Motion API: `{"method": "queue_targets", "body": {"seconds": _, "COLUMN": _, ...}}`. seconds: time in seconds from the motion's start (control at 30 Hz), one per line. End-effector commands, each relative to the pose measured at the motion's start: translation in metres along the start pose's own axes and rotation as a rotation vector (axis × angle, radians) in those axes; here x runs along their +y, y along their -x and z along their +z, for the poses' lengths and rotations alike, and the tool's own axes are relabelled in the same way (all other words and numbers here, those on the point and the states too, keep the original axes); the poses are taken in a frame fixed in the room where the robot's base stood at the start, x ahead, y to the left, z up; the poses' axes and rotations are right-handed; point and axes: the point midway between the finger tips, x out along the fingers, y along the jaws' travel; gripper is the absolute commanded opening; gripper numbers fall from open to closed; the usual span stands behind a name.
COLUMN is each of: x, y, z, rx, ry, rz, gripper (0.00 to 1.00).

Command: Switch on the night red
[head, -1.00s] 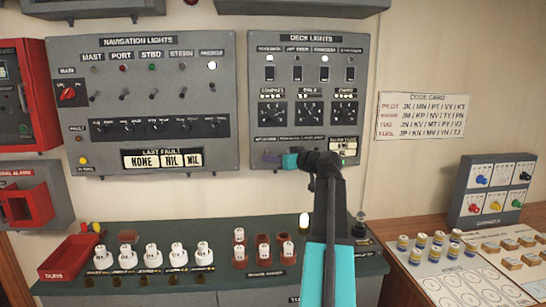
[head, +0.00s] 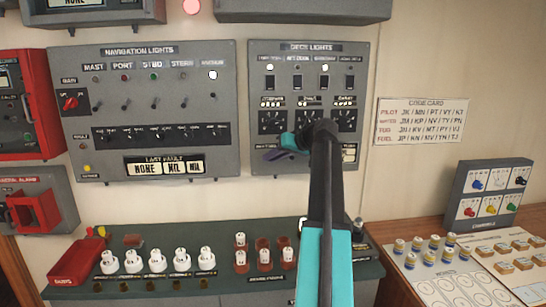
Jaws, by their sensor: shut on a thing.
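The grey deck lights panel (head: 258,92) hangs on the wall at the centre right. My gripper (head: 279,147), with one teal and one purple finger, is at the panel's lower left, below the dial row. It is shut on a small control there, which the fingers and wrist hide. The label beside it is too blurred to read, so I cannot tell whether it is the night red. A round red lamp (head: 191,6) glows at the top edge of the view.
The navigation lights panel (head: 150,64) is on the left, with a red cabinet (head: 30,145) beyond it. Below, a green counter (head: 215,285) holds white-topped plugs and a red tray (head: 75,262). A code card (head: 422,121) and a small knob box (head: 490,192) are on the right.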

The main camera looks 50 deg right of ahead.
Motion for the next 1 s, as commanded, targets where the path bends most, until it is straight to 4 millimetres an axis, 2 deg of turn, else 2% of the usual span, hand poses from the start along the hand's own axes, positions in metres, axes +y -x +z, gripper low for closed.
{"method": "queue_targets", "body": {"seconds": 0.27, "x": -0.001, "y": -0.001, "z": 0.000, "rx": 0.000, "ry": 0.000, "rz": -0.003, "gripper": 0.00}}
{"method": "queue_targets", "body": {"seconds": 0.3, "x": -0.001, "y": -0.001, "z": 0.000, "rx": 0.000, "ry": 0.000, "rz": -0.003, "gripper": 0.16}}
{"method": "queue_targets", "body": {"seconds": 0.4, "x": -0.001, "y": -0.001, "z": 0.000, "rx": 0.000, "ry": 0.000, "rz": -0.002, "gripper": 0.32}}
{"method": "queue_targets", "body": {"seconds": 0.77, "x": 0.000, "y": 0.001, "z": 0.000, "rx": 0.001, "ry": 0.000, "rz": -0.001, "gripper": 0.32}}
{"method": "queue_targets", "body": {"seconds": 1.0, "x": 0.001, "y": 0.016, "z": 0.001, "rx": 0.002, "ry": 0.000, "rz": 0.000, "gripper": 0.32}}
